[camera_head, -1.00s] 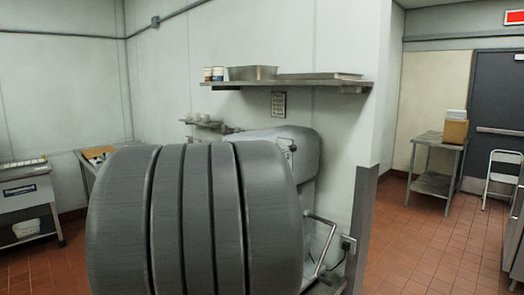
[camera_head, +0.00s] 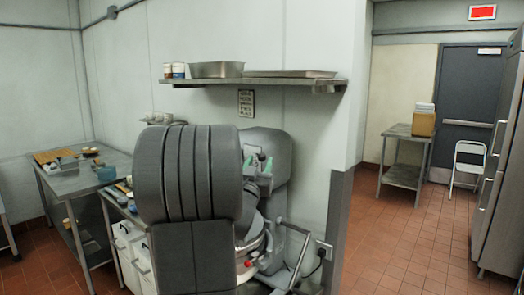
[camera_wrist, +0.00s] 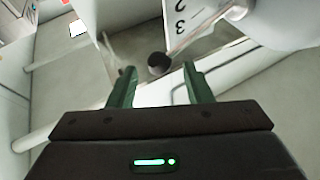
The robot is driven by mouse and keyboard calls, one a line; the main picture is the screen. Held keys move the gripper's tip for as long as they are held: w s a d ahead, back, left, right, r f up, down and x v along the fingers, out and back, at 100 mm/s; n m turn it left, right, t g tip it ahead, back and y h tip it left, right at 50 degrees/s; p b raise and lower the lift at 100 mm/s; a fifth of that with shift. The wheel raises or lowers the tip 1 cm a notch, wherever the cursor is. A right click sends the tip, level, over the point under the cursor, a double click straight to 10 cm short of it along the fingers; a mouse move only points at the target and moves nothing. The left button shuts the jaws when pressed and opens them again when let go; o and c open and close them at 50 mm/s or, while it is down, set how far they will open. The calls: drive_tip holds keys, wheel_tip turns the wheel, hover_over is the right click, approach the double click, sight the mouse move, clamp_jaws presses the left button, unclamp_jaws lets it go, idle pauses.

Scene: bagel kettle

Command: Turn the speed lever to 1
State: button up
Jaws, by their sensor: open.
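The speed lever's dark round knob (camera_wrist: 158,64) shows in the wrist view just beyond and between my fingertips. A white plate with the numbers 3 and 2 (camera_wrist: 186,22) stands beside it, seen upside down. My gripper (camera_wrist: 158,82) is open, with one green finger on each side of the knob's line. I cannot tell whether a finger touches it. In the head view the grey mixer (camera_head: 278,148) stands against the wall, partly hidden behind my arm. My green fingers show near its side, but the lever cannot be made out there.
A shelf (camera_head: 250,82) with a pan and cans runs above the mixer. A steel table (camera_head: 75,182) with food and bowls stands at left. A wall edge (camera_head: 338,225) lies right of the mixer. The tiled floor (camera_head: 410,240) further right is free.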

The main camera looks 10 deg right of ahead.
sight(261, 159)
drive_tip(key=shift+p+x, duration=0.5)
drive_tip(key=shift+x, duration=1.4)
clamp_jaws()
drive_tip(key=shift+f, duration=0.1)
